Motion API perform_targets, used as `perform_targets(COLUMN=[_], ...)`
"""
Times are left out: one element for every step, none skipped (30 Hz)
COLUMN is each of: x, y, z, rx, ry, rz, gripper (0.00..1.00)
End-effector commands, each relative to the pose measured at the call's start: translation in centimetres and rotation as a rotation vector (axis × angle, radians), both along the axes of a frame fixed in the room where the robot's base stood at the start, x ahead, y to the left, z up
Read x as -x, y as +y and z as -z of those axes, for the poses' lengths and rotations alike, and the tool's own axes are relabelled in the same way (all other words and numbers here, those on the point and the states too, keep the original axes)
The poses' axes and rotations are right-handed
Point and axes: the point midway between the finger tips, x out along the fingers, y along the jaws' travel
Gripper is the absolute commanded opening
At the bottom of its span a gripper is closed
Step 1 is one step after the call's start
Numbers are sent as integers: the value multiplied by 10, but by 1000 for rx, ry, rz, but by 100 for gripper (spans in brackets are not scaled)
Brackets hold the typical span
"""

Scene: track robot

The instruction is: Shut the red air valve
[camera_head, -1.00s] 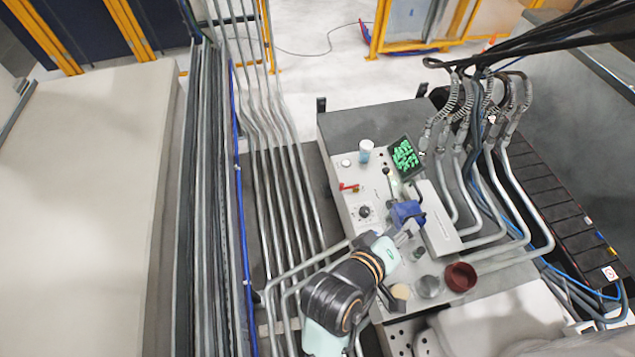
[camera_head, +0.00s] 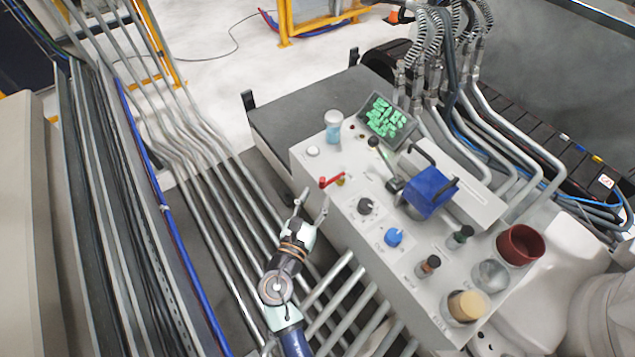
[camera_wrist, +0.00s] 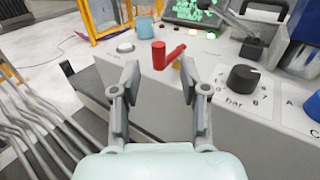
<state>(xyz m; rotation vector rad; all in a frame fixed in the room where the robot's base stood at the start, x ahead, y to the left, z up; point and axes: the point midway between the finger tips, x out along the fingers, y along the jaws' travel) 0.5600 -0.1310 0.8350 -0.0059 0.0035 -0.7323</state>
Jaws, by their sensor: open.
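The red air valve (camera_head: 330,182) is a small red lever near the left edge of the grey control panel (camera_head: 375,245). In the wrist view the valve (camera_wrist: 160,55) shows a red upright knob with a handle pointing to the right, and a brass-coloured part below the handle. My gripper (camera_head: 313,202) is open and empty, just in front of the panel's left side. In the wrist view my gripper (camera_wrist: 157,95) has its two fingers apart, with the valve beyond and between them. I see no contact with the valve.
A black knob marked bar (camera_wrist: 243,79) stands right of the valve. A blue knob (camera_head: 393,237), a blue block (camera_head: 430,192), a blue-white cup (camera_head: 333,127) and a green-lit screen (camera_head: 384,117) are also on the panel. Metal pipes (camera_head: 215,180) run along the left.

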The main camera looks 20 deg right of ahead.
Motion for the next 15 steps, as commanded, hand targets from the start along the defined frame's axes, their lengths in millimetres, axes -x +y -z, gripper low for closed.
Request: perform_targets(x=[-8,-12,-18,-22,-26,-31,-35,-37,-40,-42,-43,-44,-45,-45,-45], y=[-8,-12,-17,-21,-25,-29,-32,-34,-37,-38,-39,-40,-41,-41,-41], z=[2,3,3,3,3,3,2,3,2,1,1,0,0,0,0], rx=[0,-2,-2,-2,-2,-2,-3,-3,-3,-2,-2,-3,-2,-2,-3], ry=[-4,-5,-5,-6,-4,-5,-6,-4,-4,-5,-5,-4,-3,-3,-3], rz=[3,3,3,3,3,3,2,2,1,1,1,1,1,1,0], gripper=[44,44,44,44,44,44,44,44,44,44,44,44,44,44,44])
